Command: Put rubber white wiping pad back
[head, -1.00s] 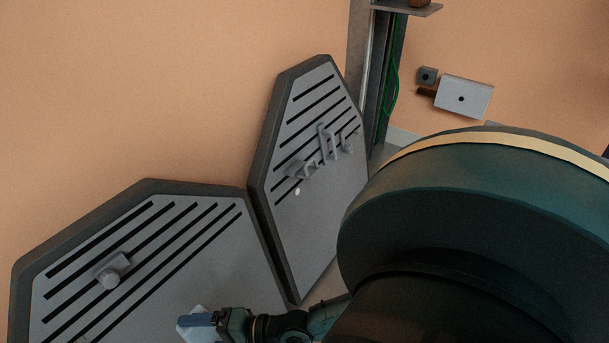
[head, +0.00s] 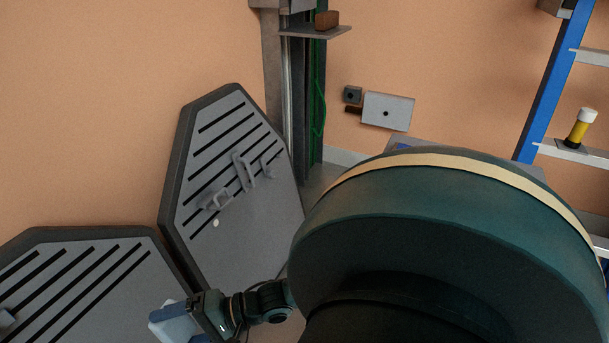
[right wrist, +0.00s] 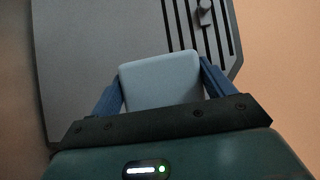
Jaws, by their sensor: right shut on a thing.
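My right gripper (head: 190,318) is low in the head view, shut on the white wiping pad (head: 162,320), a pale rounded block. In the right wrist view the pad (right wrist: 160,82) sits between the two blue fingers of the right gripper (right wrist: 160,90). The pad is held in front of a grey slotted panel, and I cannot tell how far from it. My left gripper is not in view.
Two dark-rimmed slotted panels stand at left, a near one (head: 120,290) and a far one (head: 245,225) with grey fittings. A column with a green cable (head: 318,105) and small ledge (head: 315,31) rises behind. A blue-post shelf (head: 545,95) holds a yellow bottle (head: 580,128).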

